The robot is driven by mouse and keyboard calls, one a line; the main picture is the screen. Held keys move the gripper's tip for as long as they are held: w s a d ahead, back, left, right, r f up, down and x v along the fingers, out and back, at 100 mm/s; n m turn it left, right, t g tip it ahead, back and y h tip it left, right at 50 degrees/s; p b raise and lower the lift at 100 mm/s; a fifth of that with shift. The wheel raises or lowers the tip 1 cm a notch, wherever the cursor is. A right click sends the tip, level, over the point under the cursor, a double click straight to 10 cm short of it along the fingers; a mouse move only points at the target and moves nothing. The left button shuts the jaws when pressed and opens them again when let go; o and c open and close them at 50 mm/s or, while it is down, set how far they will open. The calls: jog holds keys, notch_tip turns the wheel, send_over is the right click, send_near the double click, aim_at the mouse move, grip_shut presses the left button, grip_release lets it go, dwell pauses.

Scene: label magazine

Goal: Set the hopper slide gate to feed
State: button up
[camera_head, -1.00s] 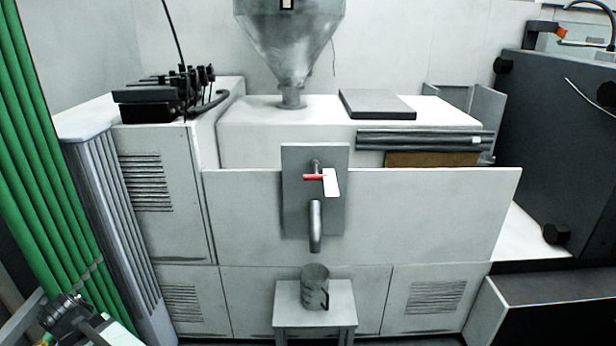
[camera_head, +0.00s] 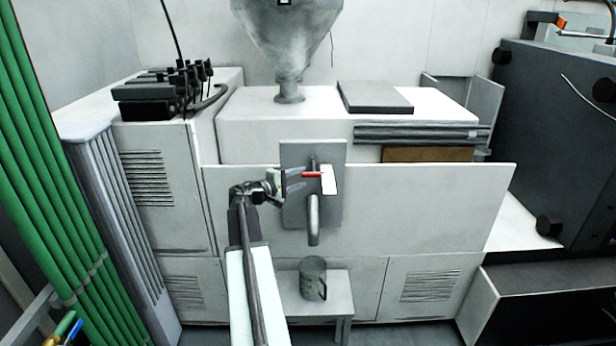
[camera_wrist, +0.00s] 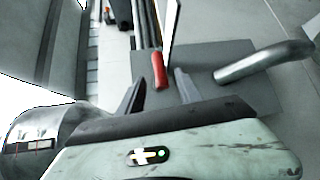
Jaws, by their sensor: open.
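The metal hopper (camera_head: 288,40) stands on top of the white machine. On the machine's front is a grey plate (camera_head: 293,155) with a short red handle (camera_head: 312,174) pointing left, a white tag (camera_head: 328,180) at its right and a bent metal spout (camera_head: 313,225) below. My gripper (camera_head: 284,182) is just left of the red handle. In the wrist view my gripper (camera_wrist: 160,94) is open, and the red handle (camera_wrist: 159,68) shows between and ahead of its two fingers. I cannot tell whether they touch. The spout (camera_wrist: 262,62) lies to the right there.
A grey mug (camera_head: 312,278) stands on a small white stool (camera_head: 341,290) below the spout. Black valves (camera_head: 165,92) sit on the left cabinet. Green pipes (camera_head: 40,170) run along the left edge. A dark machine (camera_head: 555,140) stands at the right. The front panel right of the plate is clear.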

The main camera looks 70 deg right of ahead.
aim_at(307, 176)
jog(key=x, duration=0.5)
jog(key=shift+d, duration=0.15)
grip_shut()
dwell(1.2)
